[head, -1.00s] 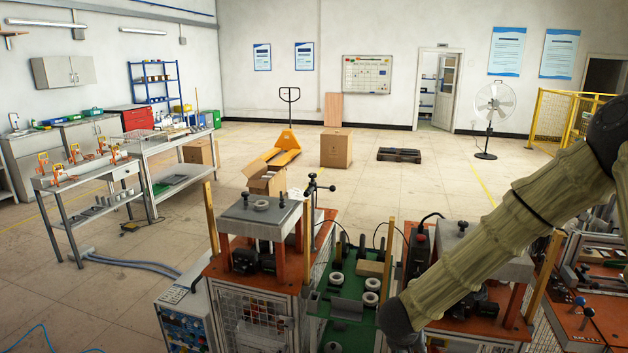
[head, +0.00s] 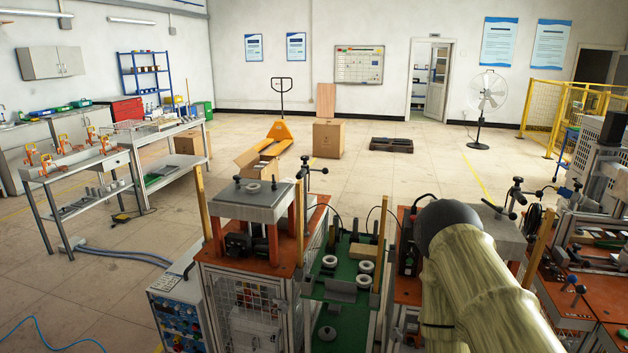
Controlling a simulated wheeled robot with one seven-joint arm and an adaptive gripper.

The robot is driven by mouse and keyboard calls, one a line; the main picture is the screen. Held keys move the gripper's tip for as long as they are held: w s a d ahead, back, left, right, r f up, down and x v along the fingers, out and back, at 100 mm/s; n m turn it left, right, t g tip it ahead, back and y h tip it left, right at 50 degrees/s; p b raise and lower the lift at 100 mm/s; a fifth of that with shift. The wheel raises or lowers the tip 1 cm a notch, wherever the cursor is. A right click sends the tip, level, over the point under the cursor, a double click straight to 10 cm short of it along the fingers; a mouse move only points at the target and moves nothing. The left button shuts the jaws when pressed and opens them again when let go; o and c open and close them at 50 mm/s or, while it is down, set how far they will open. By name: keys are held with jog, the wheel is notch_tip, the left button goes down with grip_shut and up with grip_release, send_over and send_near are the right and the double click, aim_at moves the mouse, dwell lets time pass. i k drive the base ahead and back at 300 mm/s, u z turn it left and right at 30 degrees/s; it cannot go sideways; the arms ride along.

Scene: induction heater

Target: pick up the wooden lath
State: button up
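Several thin upright wooden laths stand at the machine stations. One lath (head: 202,203) is at the left corner of the left station, another lath (head: 299,224) at its right side. A third lath (head: 382,229) stands beside the green work surface, and a fourth lath (head: 541,246) is right of my arm. The frames do not show which one is meant. My arm, in a beige sleeve with a dark grey rounded joint, fills the lower right and hides part of the right station. My gripper is not in view.
The left station (head: 250,212) has a grey top plate on red-brown posts. The green surface (head: 345,300) holds white rings and a wooden block (head: 362,252). A carton (head: 328,139), a pallet (head: 391,145) and a fan (head: 489,96) stand behind. The floor (head: 400,177) between is open.

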aim_at(550, 215)
jog(key=z, duration=1.3)
